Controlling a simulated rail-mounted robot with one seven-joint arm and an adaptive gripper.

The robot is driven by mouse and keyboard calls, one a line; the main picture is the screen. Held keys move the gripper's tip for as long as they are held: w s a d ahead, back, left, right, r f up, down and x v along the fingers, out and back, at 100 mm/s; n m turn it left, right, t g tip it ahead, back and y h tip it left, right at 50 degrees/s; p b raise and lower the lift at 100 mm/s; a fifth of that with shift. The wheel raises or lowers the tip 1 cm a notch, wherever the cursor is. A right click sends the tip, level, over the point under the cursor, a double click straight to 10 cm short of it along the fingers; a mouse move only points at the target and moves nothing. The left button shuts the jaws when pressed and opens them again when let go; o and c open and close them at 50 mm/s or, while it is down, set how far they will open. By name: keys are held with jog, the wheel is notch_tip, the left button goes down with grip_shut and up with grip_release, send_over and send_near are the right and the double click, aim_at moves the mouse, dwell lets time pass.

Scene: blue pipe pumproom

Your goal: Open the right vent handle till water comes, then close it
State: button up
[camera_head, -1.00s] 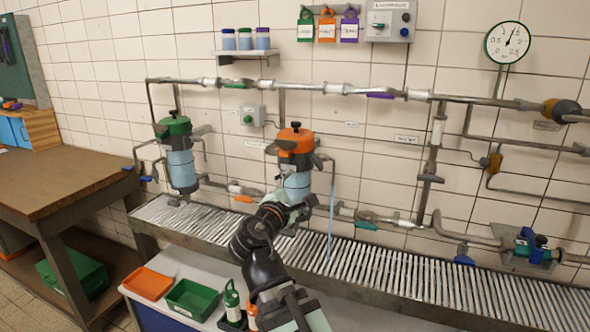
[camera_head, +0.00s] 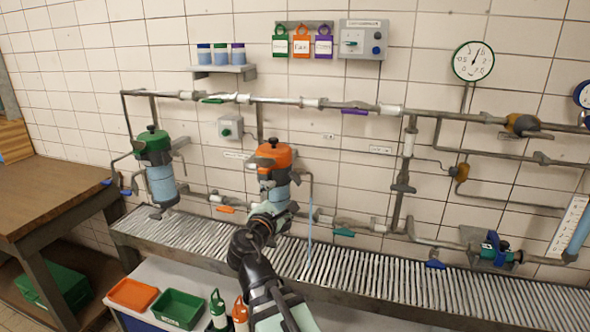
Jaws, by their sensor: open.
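The right filter housing has an orange lid (camera_head: 273,156) and a clear blue bowl (camera_head: 278,195). A thin vent pipe (camera_head: 311,182) bends down on its right side. A thin pale-blue stream of water (camera_head: 309,232) falls below this pipe towards the slatted grate. My gripper (camera_head: 271,211) is in front of the lower bowl, just left of the stream. It is open, with its fingers seen from behind and partly hidden. I cannot make out the right vent handle; my gripper may cover it. Contact with it cannot be told.
The left filter has a green lid (camera_head: 152,141). An orange handle (camera_head: 226,209) and a green handle (camera_head: 343,232) sit on the lower pipe. A slatted grate (camera_head: 400,280) runs below. Trays (camera_head: 178,308) and bottles stand in front. A gauge (camera_head: 473,61) hangs upper right.

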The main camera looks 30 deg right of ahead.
aim_at(294, 180)
jog(key=p+x, duration=0.5)
jog(key=x, duration=0.7)
jog(key=shift+w+d, duration=0.2)
jog(key=shift+d, duration=0.15)
jog(key=c, duration=1.2)
